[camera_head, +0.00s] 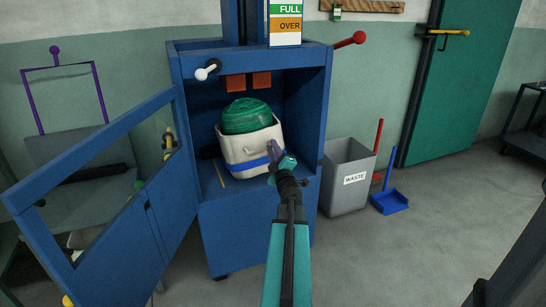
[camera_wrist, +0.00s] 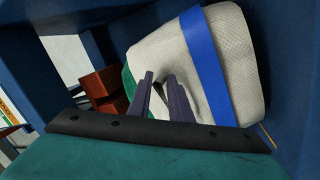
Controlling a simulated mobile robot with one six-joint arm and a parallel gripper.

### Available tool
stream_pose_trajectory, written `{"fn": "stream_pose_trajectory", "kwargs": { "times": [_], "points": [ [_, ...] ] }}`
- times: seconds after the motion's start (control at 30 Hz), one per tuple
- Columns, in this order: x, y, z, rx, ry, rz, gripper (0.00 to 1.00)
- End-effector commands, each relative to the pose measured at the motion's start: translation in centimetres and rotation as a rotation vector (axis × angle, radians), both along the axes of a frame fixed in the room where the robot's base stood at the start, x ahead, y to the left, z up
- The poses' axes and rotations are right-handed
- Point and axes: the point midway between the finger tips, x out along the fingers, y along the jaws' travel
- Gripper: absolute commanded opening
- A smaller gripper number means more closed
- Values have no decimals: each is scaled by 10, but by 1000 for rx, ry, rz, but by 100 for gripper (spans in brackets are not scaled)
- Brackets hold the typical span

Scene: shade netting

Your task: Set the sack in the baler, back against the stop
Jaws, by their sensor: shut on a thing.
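The sack (camera_head: 243,152) is white and woven, with a blue band around it and green netting (camera_head: 247,114) bulging from its top. It is inside the open chamber of the blue baler (camera_head: 185,90), slightly tilted, low over or on the chamber floor; I cannot tell if it touches. My gripper (camera_head: 273,153) is at the sack's right front side. In the wrist view my gripper (camera_wrist: 160,82) is shut on a fold of the sack (camera_wrist: 228,60) beside the blue band. The sack hides the chamber's back, so I cannot see whether it meets a stop.
The baler's door (camera_head: 110,205) stands open to the left. Red-orange blocks (camera_head: 248,81) hang at the chamber's upper back. A yellow line (camera_head: 220,174) marks the floor left of the sack. A grey waste bin (camera_head: 346,180) and blue dustpan (camera_head: 389,203) stand to the right.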

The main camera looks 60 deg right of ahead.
Motion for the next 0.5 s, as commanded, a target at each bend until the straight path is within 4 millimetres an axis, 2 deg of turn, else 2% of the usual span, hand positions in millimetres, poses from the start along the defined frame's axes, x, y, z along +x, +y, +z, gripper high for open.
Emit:
{"fn": "stream_pose_trajectory", "kwargs": {
  "times": [0.13,0.3,0.5],
  "points": [
    [6,-7,-1,-2,-2,2,0],
    [5,-5,-25,-1,0,2,0],
    [5,-5,-35,-3,-1,2,0]
  ]
}}
